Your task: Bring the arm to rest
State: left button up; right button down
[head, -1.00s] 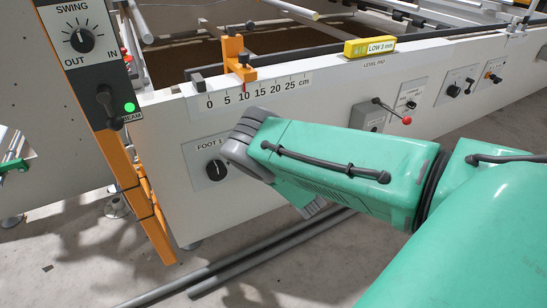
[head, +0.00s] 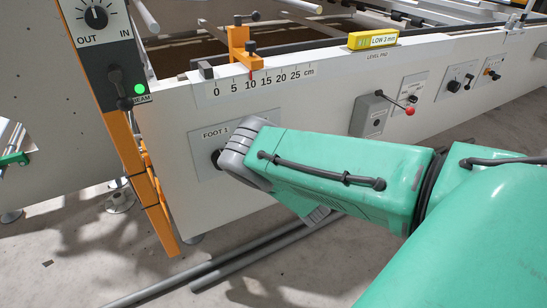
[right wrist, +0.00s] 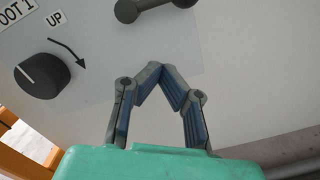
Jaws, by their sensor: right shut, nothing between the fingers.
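My right arm comes in from the right in the head view, with its grey wrist (head: 250,148) over the right part of the FOOT 1 plate. In the right wrist view my right gripper (right wrist: 165,72) has its two fingers together at the tips, with nothing held. It is in front of the white panel, right of the black FOOT 1 knob (right wrist: 42,75) and below a dark handle (right wrist: 152,12). I cannot tell the exact gap to the panel. In the head view the fingers are mostly hidden by the arm, and the wrist partly covers the knob. My left gripper is not seen.
The white beam (head: 300,110) bears a cm scale, an orange stop (head: 240,42), a yellow LOW 3 mm block (head: 373,40) and a red-tipped lever (head: 410,111). An orange post (head: 140,175) stands at left. Grey rails (head: 240,260) lie on the floor.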

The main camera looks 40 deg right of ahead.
jog(key=s+a+m+g+p, duration=0.3)
jog(key=s+m+g+p, duration=0.2)
jog(key=s+m, duration=0.35)
jog(key=s+a+m+g+p, duration=0.2)
jog(key=s+m+g+p, duration=0.25)
jog(key=s+m, duration=0.4)
pick_arm(q)
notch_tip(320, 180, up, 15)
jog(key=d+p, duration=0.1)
jog(key=p, duration=0.3)
pick_arm(e)
jog(key=s+a+r+m+g+y, duration=0.2)
jog(key=s+a+r+m+g, duration=0.2)
jog(key=s+a, duration=0.3)
jog(key=s+a+r+m+g+y, duration=0.2)
jog(key=s+a+r+m, duration=0.3)
jog(key=s, duration=0.5)
jog(key=shift+s+a+g+y, duration=0.4)
jog(key=shift+a+g, duration=0.45)
jog(key=shift+a, duration=0.35)
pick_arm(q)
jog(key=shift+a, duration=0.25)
pick_arm(e)
jog(key=shift+w+a, duration=0.15)
jog(key=shift+a, duration=0.15)
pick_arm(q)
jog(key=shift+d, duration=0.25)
pick_arm(e)
jog(key=shift+d, duration=0.2)
